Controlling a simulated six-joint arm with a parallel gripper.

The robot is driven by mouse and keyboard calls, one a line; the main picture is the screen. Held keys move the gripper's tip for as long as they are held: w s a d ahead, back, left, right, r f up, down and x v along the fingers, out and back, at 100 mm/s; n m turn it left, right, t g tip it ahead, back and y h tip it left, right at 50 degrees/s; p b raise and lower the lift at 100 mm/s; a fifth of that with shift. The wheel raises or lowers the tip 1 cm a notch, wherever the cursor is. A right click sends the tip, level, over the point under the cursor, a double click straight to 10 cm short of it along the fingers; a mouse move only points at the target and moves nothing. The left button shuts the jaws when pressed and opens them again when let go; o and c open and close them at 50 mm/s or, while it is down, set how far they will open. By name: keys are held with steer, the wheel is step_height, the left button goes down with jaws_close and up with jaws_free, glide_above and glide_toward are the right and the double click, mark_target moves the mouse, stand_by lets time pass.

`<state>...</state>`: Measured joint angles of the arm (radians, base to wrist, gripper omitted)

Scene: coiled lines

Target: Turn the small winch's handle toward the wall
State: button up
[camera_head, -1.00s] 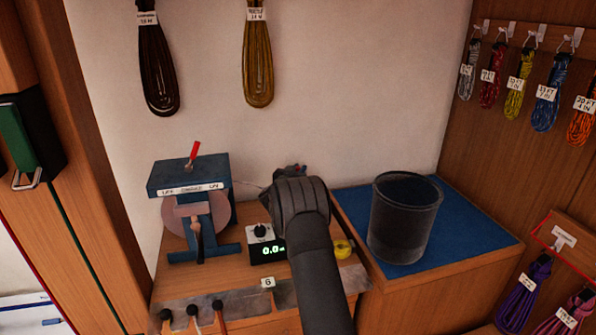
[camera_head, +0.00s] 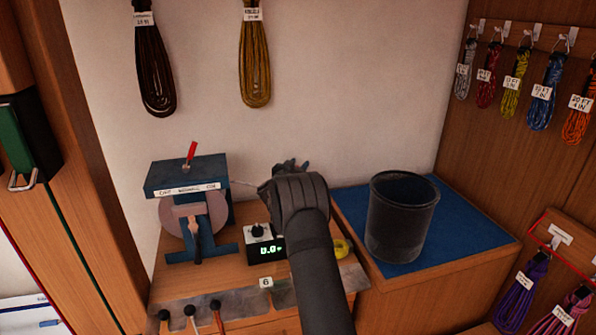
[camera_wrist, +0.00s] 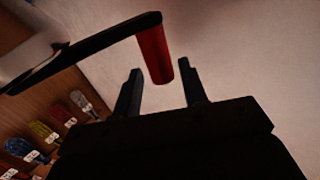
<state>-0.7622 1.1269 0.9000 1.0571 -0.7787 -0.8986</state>
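In the wrist view, a black crank arm (camera_wrist: 95,50) carries a red cylindrical grip (camera_wrist: 153,50). A grey-white rounded part (camera_wrist: 25,45) sits at its other end, cut off by the frame. My gripper (camera_wrist: 162,74) is open. The end of the red grip shows between its two fingertips, with gaps on both sides; I cannot tell the depth. In the head view my gripper (camera_head: 288,168) is at the wall side of the bench, and my arm hides most of what is there, including the small winch.
A blue stand with a pinkish drum (camera_head: 193,212) and a red lever (camera_head: 190,151) stands left, a thin line running from it toward my gripper. A digital display box (camera_head: 265,249) is close by. A black bin (camera_head: 402,220) stands on a blue mat (camera_head: 460,228) at right. Coils hang on the walls.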

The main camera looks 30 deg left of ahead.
steer(key=shift+d+r, duration=0.2)
steer(key=shift+r, duration=0.9)
steer(key=d+r, duration=0.6)
steer(key=d, duration=0.5)
steer(key=shift+w+d+r, duration=0.15)
steer(key=shift+w+r, duration=0.1)
steer(key=shift+w, duration=0.15)
